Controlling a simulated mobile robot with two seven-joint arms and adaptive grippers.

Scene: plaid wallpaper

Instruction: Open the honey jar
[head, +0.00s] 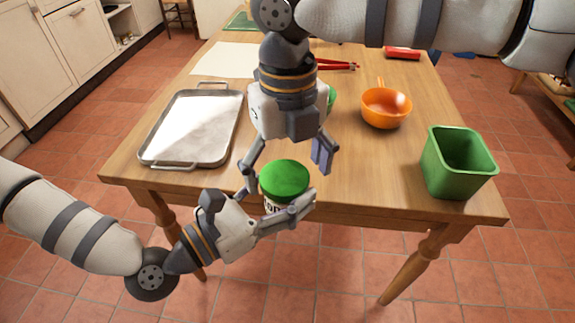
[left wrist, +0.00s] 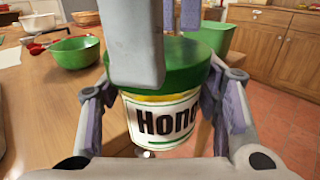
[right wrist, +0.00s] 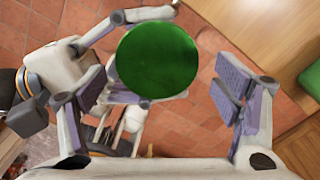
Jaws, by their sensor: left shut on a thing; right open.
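The honey jar (left wrist: 160,122) has a white label reading "Hono" or similar, partly hidden, and a green lid (head: 284,178). The lid is on the jar. My left gripper (head: 283,207) is shut around the jar's body, with a finger on each side in the left wrist view, near the table's front edge. My right gripper (head: 287,165) points down above the jar, open, with its fingers apart on either side of the lid. In the right wrist view the round green lid (right wrist: 157,60) lies between the open fingers, nearer the left one, and a clear gap shows to the right finger.
A metal tray (head: 150,151) lies on the table (head: 350,175) at the left. An orange bowl (head: 386,108) with a utensil and a green square container (head: 457,172) stand at the right. A green bowl (left wrist: 66,54) is behind my right gripper. Red-handled items lie further back.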

